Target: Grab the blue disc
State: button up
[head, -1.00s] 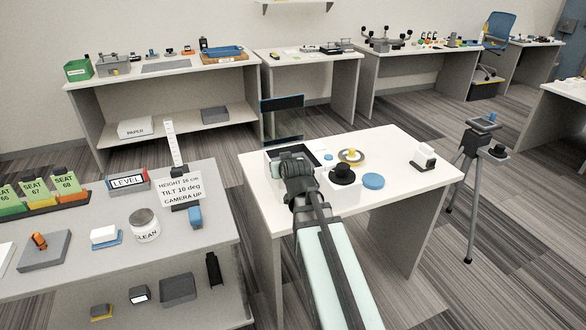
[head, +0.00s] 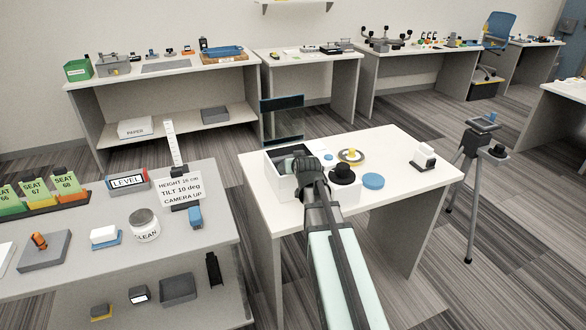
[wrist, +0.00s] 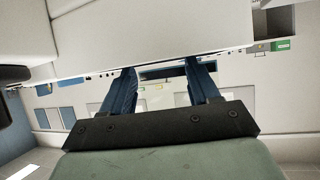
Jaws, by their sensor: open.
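The blue disc (head: 373,181) lies flat on the white table (head: 397,207) in the head view, just right of a black round knob-like piece (head: 342,175). My arm reaches over the table from the front, its end left of the disc and apart from it. The fingers are hard to make out in the head view. In the wrist view my gripper (wrist: 163,80) has two blue fingers spread apart with nothing between them. The disc cannot be made out in the wrist view.
An open white box (head: 281,187) stands at the table's left, partly behind my arm. A round piece with a yellow centre (head: 351,156) and a small blue piece (head: 328,157) lie behind the knob. A black-and-white block (head: 424,160) stands right. A tripod (head: 470,185) stands beyond the table's right edge.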

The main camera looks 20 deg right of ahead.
jog(key=shift+x, duration=2.8)
jog(key=shift+r, duration=0.1)
jog(key=c, duration=1.1)
grip_shut()
jog(key=shift+r, duration=0.15)
